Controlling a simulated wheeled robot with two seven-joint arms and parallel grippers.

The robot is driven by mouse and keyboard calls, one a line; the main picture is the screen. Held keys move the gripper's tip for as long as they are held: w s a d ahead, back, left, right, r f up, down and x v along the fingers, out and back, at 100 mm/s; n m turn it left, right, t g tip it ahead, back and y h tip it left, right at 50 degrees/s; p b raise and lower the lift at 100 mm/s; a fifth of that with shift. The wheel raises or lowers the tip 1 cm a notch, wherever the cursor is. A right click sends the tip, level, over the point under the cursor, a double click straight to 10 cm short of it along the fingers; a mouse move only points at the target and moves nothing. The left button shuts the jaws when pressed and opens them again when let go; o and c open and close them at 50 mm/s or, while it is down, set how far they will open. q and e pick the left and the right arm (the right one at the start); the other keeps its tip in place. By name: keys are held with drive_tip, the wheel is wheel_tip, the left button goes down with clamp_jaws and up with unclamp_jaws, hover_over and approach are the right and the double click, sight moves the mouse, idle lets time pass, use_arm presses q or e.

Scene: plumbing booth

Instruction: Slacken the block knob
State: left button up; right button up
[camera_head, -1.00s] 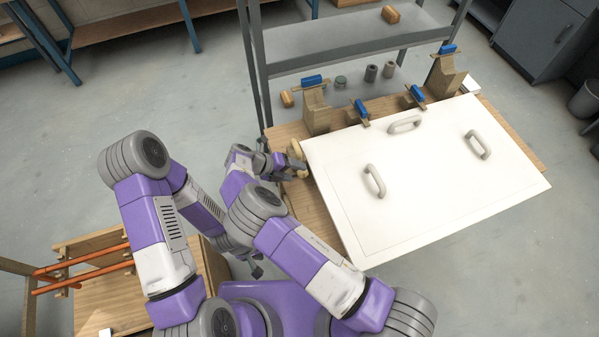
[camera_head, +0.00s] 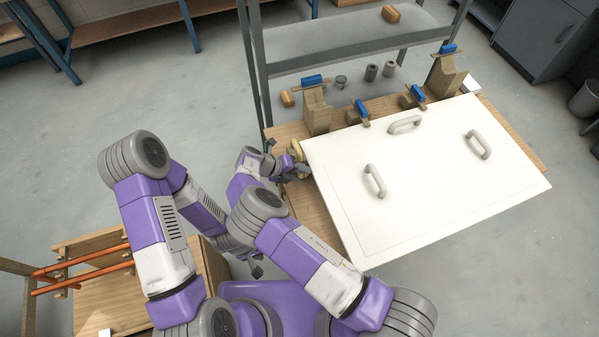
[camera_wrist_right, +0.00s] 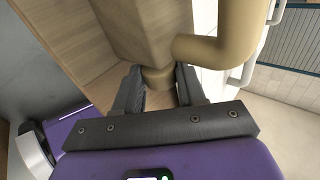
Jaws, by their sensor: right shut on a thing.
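The tan block (camera_head: 296,151) stands at the left edge of the wooden table, beside the white panel. In the right wrist view the block (camera_wrist_right: 138,28) fills the top, with a thick bent tan pipe (camera_wrist_right: 228,35) at its right. A short round tan knob (camera_wrist_right: 158,77) sticks out of the block towards me. My right gripper (camera_head: 290,170) is at the block. In the wrist view its dark fingers (camera_wrist_right: 160,88) lie on both sides of the knob, shut on it. My left gripper (camera_head: 256,266) is low, near my base, mostly hidden; its jaws are unclear.
The white panel (camera_head: 430,210) with three grey handles covers most of the wooden table (camera_head: 322,212). Blue-handled clamps (camera_head: 313,80) stand along its far edge. A grey shelf (camera_head: 350,38) is behind. A wooden stand with orange pipes (camera_head: 85,262) is at the left.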

drive_tip(key=shift+f+b, duration=0.15)
drive_tip(key=shift+b, duration=0.25)
drive_tip(key=h+b, duration=0.2)
drive_tip(key=b, duration=0.1)
drive_tip(key=f+t+h+b, duration=0.1)
drive_tip(key=h+b, duration=0.1)
drive_tip(key=b, duration=0.1)
drive_tip(key=shift+a, duration=0.1)
drive_tip(key=shift+r+t+h+b, duration=0.3)
drive_tip(key=shift+h+b, duration=0.3)
drive_tip(key=shift+b, duration=0.2)
drive_tip(key=o, duration=1)
drive_tip(key=shift+o, duration=0.2)
drive_tip(key=shift+s, duration=0.1)
